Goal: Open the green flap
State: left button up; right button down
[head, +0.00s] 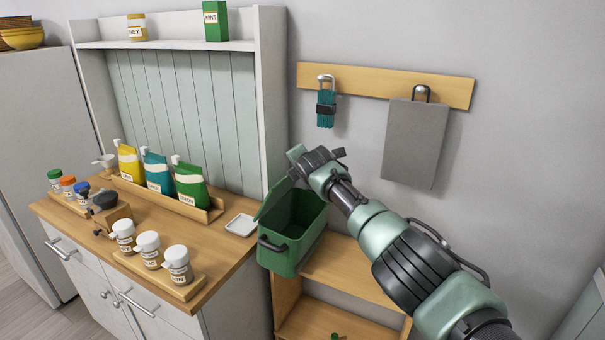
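A green bin (279,256) with a dark handle on its front stands on a low wooden shelf unit beside the counter. Its green flap (272,199) is raised and tilted along the left side, and the dark inside of the bin shows. My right gripper (316,160) is above the bin's back edge, near the upper end of the flap. My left gripper is not in view.
The counter (222,262) at left holds shaker jars (148,250), pouches (190,186) in a wooden tray, and a small white dish (241,225). A wall rail (386,82) holds a teal brush-like item (326,108) and a grey board (415,145) behind my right arm.

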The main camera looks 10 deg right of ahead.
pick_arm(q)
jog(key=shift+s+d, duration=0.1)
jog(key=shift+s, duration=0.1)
pick_arm(e)
jog(key=shift+r, duration=0.2)
dwell(0.3)
jog(key=shift+s+r, duration=0.1)
dwell(0.3)
